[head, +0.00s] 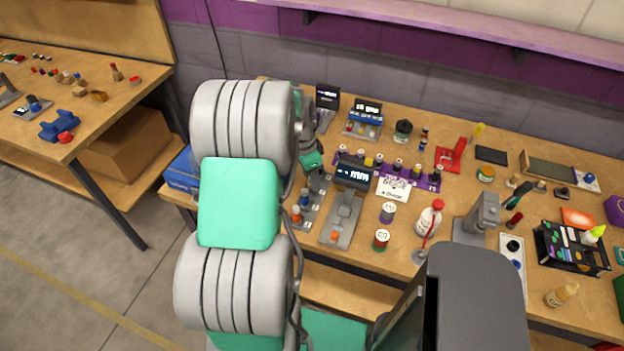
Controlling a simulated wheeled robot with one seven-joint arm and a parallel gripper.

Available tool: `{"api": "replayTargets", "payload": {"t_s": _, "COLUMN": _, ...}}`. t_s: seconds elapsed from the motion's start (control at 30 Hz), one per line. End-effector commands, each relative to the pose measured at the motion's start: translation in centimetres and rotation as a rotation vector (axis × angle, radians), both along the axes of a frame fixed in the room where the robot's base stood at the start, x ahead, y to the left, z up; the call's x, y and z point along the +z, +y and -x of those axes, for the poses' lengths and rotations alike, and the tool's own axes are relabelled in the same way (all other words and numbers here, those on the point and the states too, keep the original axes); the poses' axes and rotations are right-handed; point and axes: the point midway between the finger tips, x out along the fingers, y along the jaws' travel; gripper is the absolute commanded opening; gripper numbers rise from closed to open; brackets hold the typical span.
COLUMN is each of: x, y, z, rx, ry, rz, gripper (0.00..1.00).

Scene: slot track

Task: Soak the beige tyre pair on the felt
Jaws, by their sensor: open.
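I cannot pick out the beige tyre pair with certainty; small tan pieces (541,185) lie at the right by a long olive-grey pad (552,170) in a light frame. That pad may be the felt, but a flat dark mat (491,155) lies to its left, and I cannot tell which is the felt. My gripper (318,183) shows only in small part behind my arm, over the left end of the bench. It is open, and I see nothing held. It is well left of the pad.
The workbench (455,207) is crowded. A purple rack (390,172) of small pots stands mid-bench, with a grey stand (345,215) before it. A white red-capped bottle (428,218), a grey press (478,215) and a black tray (572,247) stand further right. A purple shelf (440,20) overhangs.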

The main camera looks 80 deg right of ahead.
Motion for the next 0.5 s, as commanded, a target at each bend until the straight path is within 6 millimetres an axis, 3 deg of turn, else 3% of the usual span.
{"api": "replayTargets", "payload": {"t_s": 0.13, "x": -1.9, "y": -0.2, "z": 0.3, "rx": 0.000, "ry": 0.001, "rz": -0.001, "gripper": 0.46}}
{"api": "replayTargets", "payload": {"t_s": 0.37, "x": -2.2, "y": -0.2, "z": 0.2, "rx": 0.002, "ry": 0.000, "rz": 0.001, "gripper": 0.46}}
{"api": "replayTargets", "payload": {"t_s": 0.5, "x": -2.2, "y": -0.2, "z": 0.2, "rx": 0.002, "ry": 0.000, "rz": 0.001, "gripper": 0.34}}
